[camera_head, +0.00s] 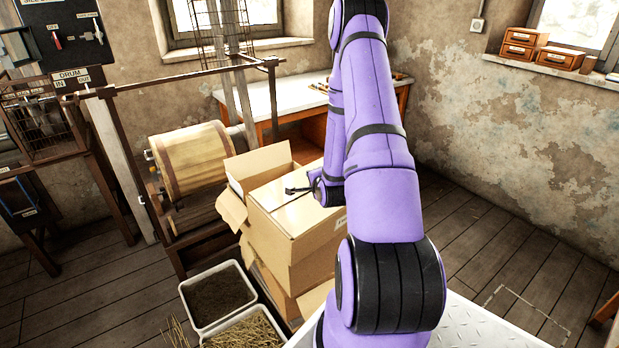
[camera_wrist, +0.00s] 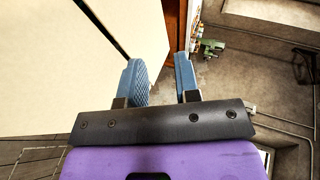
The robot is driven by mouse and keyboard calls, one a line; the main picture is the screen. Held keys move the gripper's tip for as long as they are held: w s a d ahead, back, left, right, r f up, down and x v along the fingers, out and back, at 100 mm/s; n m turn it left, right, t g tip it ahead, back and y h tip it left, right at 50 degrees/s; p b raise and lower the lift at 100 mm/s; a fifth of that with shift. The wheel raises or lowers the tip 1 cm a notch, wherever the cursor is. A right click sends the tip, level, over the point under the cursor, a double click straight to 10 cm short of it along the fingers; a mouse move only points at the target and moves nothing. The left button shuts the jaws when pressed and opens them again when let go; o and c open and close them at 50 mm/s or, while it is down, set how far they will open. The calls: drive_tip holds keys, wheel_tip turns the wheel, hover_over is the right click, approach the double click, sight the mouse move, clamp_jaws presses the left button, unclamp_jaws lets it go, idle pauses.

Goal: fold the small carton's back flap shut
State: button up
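A small tan carton (camera_head: 275,226) sits at the top of a stack of cardboard in the head view. Its top looks mostly covered by pale panels. A cardboard flap (camera_head: 258,161) stands up behind it, and another flap (camera_head: 232,208) hangs out at the left; I cannot tell which carton these belong to. My gripper (camera_head: 297,190) is over the right part of the carton's top, partly hidden by my arm. In the wrist view its two blue-grey fingers (camera_wrist: 162,80) are apart with nothing between them. Pale cardboard panels (camera_wrist: 50,75) with a dark slit lie beside the left finger.
More cartons (camera_head: 280,290) are below. Two white bins (camera_head: 219,297) stand at the front left, one dark-filled, one with straw. A wooden drum (camera_head: 190,160) on a frame is at the left. A white-topped table (camera_head: 270,97) is behind.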

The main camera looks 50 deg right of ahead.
drive_tip(key=shift+v, duration=1.1)
drive_tip(key=w+a+r+n+g+y, duration=0.1)
drive_tip(key=w+a+r+n+y, duration=0.1)
drive_tip(key=a+r+n, duration=0.65)
drive_tip(key=w+a+r+n+g+y, duration=0.1)
drive_tip(key=a+r+n+g+y, duration=0.15)
drive_tip(key=a+r, duration=0.95)
drive_tip(key=s+a+r+n+g+y, duration=0.1)
drive_tip(key=s+a+r+n, duration=0.4)
drive_tip(key=s, duration=0.6)
drive_tip(key=s+a+r+n+g+y, duration=0.1)
drive_tip(key=s+a+r+n+g, duration=0.1)
drive_tip(key=s+a+r+n, duration=0.4)
drive_tip(key=s+a+r, duration=0.2)
drive_tip(key=s+r, duration=0.3)
drive_tip(key=s, duration=0.1)
drive_tip(key=shift+s+a+r+y, duration=0.2)
drive_tip(key=shift+a+r+y, duration=0.15)
drive_tip(key=shift+a+r, duration=0.05)
